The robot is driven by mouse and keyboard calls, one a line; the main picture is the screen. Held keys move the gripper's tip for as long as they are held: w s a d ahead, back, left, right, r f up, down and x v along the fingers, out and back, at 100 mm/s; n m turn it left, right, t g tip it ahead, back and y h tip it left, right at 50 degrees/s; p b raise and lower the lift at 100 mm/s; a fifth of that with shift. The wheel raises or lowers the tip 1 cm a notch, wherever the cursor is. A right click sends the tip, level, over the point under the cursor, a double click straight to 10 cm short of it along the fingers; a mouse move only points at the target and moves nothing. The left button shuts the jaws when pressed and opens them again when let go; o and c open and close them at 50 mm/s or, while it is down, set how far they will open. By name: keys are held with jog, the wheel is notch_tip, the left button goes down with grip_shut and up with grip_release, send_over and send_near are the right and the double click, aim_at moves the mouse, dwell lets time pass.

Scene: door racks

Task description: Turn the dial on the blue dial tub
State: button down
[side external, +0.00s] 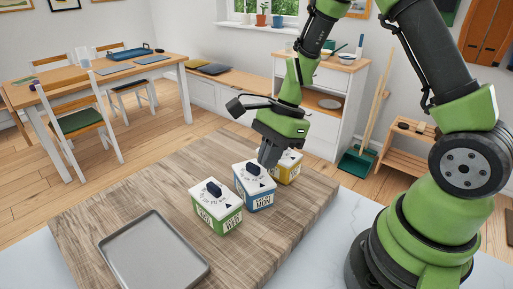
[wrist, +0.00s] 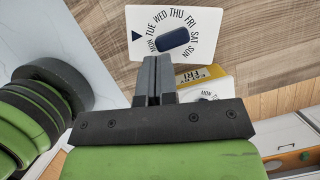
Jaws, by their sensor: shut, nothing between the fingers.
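The blue dial tub (side external: 254,185) stands on the wooden board between a green tub and a yellow tub. Its white lid carries a dark, elongated dial knob (side external: 253,168). In the wrist view its lid (wrist: 205,22) shows day names around the dial knob (wrist: 174,38), with a dark triangle mark (wrist: 136,36) at the left near MON and TUE. My gripper (side external: 266,160) is shut and empty, pointing down at the blue tub's far right side. In the wrist view my fingertips (wrist: 153,62) are at the lid's lower edge, apart from the knob. I cannot tell whether they touch the lid.
The yellow tub (side external: 289,168) stands close behind my gripper and is partly hidden by it. The green tub (side external: 216,206) stands at the front left. An empty grey tray (side external: 154,255) lies at the board's front. The board's left side (side external: 120,190) is clear.

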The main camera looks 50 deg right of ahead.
jog(key=shift+s+a+m, duration=0.15)
jog(key=shift+m, duration=0.45)
dwell(1.5)
dwell(0.4)
